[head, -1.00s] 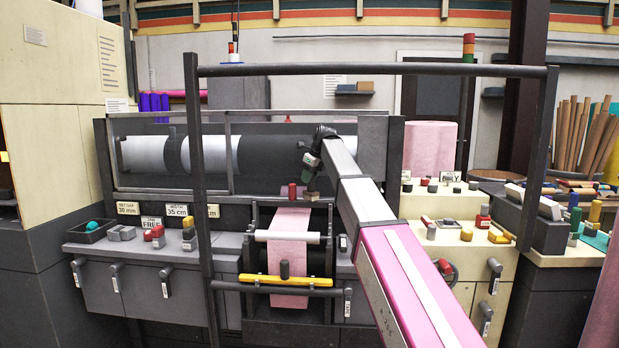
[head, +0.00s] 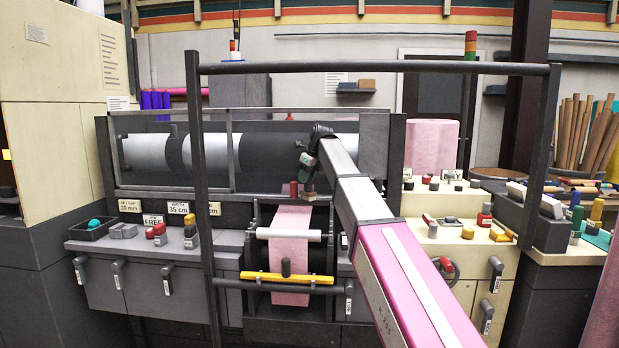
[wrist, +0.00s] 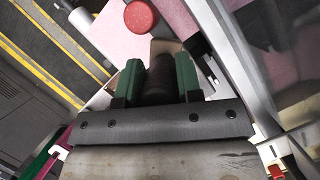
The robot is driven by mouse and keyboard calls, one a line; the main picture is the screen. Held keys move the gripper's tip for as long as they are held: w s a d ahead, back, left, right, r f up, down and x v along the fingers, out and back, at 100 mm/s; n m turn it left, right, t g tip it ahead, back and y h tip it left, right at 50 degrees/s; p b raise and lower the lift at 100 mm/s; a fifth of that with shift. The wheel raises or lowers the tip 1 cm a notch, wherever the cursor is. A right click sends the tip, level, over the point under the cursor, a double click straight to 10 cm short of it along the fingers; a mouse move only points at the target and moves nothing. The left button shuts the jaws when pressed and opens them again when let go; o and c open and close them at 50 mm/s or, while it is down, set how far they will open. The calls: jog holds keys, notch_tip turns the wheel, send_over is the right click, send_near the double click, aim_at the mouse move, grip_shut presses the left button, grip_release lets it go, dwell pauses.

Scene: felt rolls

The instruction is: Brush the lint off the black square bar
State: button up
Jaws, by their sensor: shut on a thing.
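My gripper (head: 307,178) is over the middle of the machine, above the pink felt strip (head: 290,250). In the wrist view, its green fingers (wrist: 158,82) are shut on the dark handle of a brush (wrist: 157,88). The brush's tan block (wrist: 165,46) shows beyond the fingertips, and in the head view it is a small tan piece (head: 309,196) below the gripper. A dark bar piece (wrist: 198,46) lies just right of the block in the wrist view, perhaps the black square bar. I cannot make out lint, or whether the brush touches the bar.
A red-capped knob (head: 293,189) stands close left of the brush; it also shows in the wrist view (wrist: 140,16). A dark upright frame (head: 205,180) stands in front. A yellow bar (head: 288,279) crosses the felt below. Several small blocks and stamps stand on the side counters.

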jog(key=shift+s+a, duration=0.3)
jog(key=shift+a, duration=0.05)
jog(key=shift+w+d, duration=0.1)
jog(key=shift+w+d+f, duration=0.1)
jog(key=shift+w+d, duration=0.8)
jog(key=shift+d, duration=0.1)
jog(key=shift+s+a, duration=1.05)
jog(key=shift+a, duration=0.05)
jog(key=shift+w, duration=0.1)
jog(key=shift+w+d, duration=0.95)
jog(key=shift+d, duration=0.15)
